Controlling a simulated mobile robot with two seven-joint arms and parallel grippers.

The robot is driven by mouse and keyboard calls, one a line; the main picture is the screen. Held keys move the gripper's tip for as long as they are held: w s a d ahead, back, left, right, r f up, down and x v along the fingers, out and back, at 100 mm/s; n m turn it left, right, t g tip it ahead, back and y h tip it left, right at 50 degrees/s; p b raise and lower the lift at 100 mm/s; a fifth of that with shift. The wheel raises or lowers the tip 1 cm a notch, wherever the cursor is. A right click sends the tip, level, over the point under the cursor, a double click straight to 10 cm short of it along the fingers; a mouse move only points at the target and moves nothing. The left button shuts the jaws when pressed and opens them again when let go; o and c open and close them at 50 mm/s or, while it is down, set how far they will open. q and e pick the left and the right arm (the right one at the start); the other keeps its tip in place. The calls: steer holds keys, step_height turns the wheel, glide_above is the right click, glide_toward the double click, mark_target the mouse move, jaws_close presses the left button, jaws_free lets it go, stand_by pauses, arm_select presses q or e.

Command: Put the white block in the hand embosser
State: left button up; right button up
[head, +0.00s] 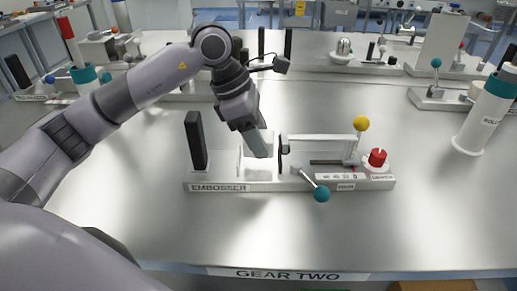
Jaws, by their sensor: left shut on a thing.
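The hand embosser (350,185) is a pale bench fixture labelled EMBOSSER in the middle of the table. It has a black upright plate at its left, a lever with a teal knob (321,194), a yellow ball and a red knob. My left gripper (258,150) reaches down from above between the embosser's upright plates and is shut on the white block (269,138). The block is partly hidden by the fingers. I cannot tell whether it touches the bright bed under it. My right gripper is not in view.
A white roll-like cylinder (487,115) with a teal band stands at the right. Other fixtures stand at the back, including one with a teal-knobbed lever (437,91). The metal table (330,235) is clear in front of the embosser, up to the edge labelled GEAR TWO.

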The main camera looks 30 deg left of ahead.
arm_select(q)
steer(key=shift+f, duration=1.85)
steer(key=shift+f, duration=0.15)
steer(key=o, duration=1.1)
steer(key=shift+r, duration=0.25)
steer(key=v, duration=1.2)
